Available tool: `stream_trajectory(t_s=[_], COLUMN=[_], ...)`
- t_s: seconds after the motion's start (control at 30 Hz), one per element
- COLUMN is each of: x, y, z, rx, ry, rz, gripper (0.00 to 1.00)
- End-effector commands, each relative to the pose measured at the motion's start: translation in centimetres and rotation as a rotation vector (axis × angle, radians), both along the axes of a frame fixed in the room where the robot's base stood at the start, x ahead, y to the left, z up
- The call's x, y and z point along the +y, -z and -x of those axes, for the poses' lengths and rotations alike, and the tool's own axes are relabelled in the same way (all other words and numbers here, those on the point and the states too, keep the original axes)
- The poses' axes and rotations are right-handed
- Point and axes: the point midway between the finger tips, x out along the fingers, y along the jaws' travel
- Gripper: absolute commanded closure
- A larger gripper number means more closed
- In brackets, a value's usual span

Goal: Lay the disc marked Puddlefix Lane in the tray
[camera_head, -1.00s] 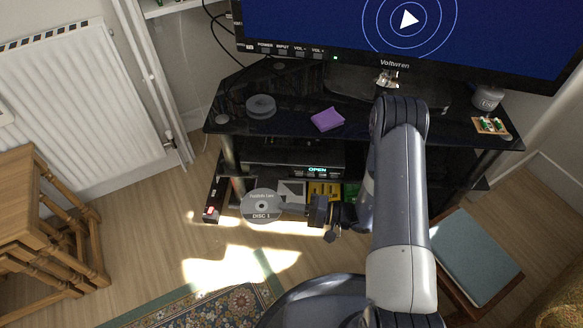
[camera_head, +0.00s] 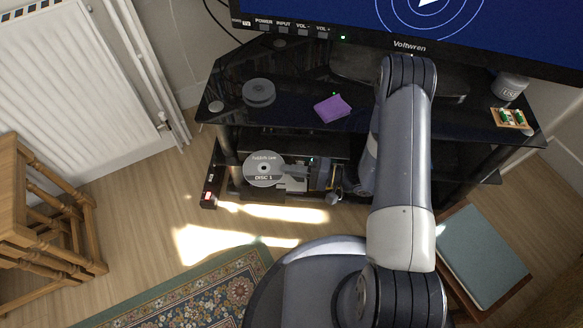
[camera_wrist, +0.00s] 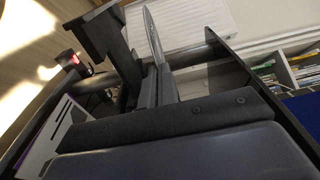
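The grey disc marked Puddlefix Lane, DISC 1, (camera_head: 264,168) is face up in the head view, at the front left of the TV stand. My gripper (camera_head: 286,172) is shut on its right edge. In the wrist view the disc (camera_wrist: 155,38) shows edge-on between my fingers (camera_wrist: 150,72). The black player (camera_head: 300,145) is on the shelf under the top one, behind the disc and my gripper. Its green display is mostly covered. The tray is not clearly visible; a pale grey piece (camera_head: 292,184) shows under my gripper, and I cannot tell whether it is the tray.
The glass top (camera_head: 290,95) overhangs just behind the disc, with a disc stack (camera_head: 258,92), a purple cloth (camera_head: 332,108), a mug (camera_head: 508,86) and the TV (camera_head: 400,40). A black box with a red light (camera_head: 208,190) stands left. A wooden stool (camera_head: 40,215) is farther left.

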Motion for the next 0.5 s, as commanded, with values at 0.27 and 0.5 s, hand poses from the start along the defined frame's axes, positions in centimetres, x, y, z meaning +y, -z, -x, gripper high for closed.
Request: stream_trajectory(t_s=[0.27,0.5], x=[-0.1,-0.1], y=[1.4,3.2], z=[0.0,0.0], rx=[0.001,0.0], ry=[0.0,0.0], rz=[0.0,0.0], gripper=[1.0,1.0])
